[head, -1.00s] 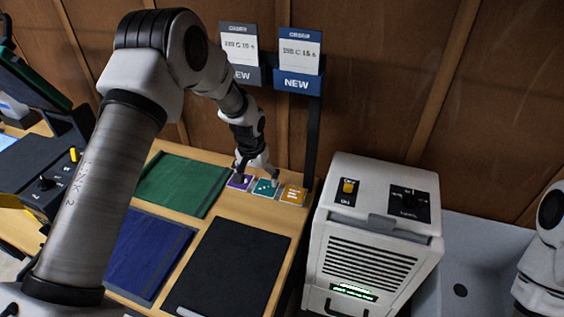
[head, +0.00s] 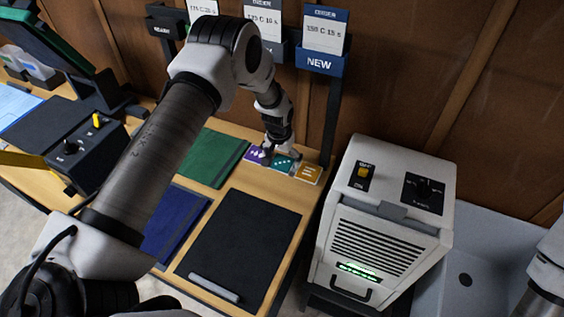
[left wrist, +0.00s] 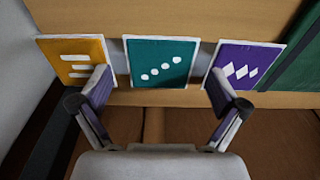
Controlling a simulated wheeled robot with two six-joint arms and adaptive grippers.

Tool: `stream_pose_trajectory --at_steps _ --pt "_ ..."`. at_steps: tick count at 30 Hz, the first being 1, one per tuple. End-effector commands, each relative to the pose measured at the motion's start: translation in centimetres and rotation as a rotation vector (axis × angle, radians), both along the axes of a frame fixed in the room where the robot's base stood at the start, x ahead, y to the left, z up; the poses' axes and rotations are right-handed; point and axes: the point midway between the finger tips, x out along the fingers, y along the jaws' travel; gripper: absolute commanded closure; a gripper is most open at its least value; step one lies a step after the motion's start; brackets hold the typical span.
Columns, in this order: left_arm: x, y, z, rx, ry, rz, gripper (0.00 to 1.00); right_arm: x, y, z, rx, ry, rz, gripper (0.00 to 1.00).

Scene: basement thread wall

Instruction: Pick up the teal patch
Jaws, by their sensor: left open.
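The teal patch (head: 283,163) lies on the wooden table between a purple patch (head: 256,155) and an orange patch (head: 308,174). In the left wrist view the teal patch (left wrist: 161,62) is a square with a pale edge and a diagonal row of white dots. My left gripper (left wrist: 160,90) is open. Its fingers reach either side of the teal patch, one near the orange patch (left wrist: 76,60) and one near the purple patch (left wrist: 242,66), with nothing between them. In the head view my left gripper (head: 280,155) is over the patches and partly covers them. My right gripper is not in view.
Green (head: 207,158), blue (head: 174,222) and black (head: 240,245) flat pieces lie on the table. Order cards (head: 325,32) hang on posts at the wall.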

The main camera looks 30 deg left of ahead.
Motion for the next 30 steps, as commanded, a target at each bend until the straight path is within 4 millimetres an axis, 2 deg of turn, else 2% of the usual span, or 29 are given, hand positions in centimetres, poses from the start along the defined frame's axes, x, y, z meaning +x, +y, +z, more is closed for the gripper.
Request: stream_pose_trajectory --at_steps 18,19,20,24,30 --pt "0.0 0.0 -0.46 0.0 0.0 0.0 0.02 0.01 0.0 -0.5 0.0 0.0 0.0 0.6" --pt "0.0 0.0 -0.46 0.0 0.0 0.0 0.06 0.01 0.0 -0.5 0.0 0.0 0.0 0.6" --pt "0.0 0.0 -0.46 0.0 0.0 0.0 0.16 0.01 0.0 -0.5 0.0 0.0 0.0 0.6" --pt "0.0 0.0 -0.46 0.0 0.0 0.0 0.45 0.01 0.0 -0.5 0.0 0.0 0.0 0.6" --pt "-0.01 0.0 -0.48 0.0 0.0 0.0 0.46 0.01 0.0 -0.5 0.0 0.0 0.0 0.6"
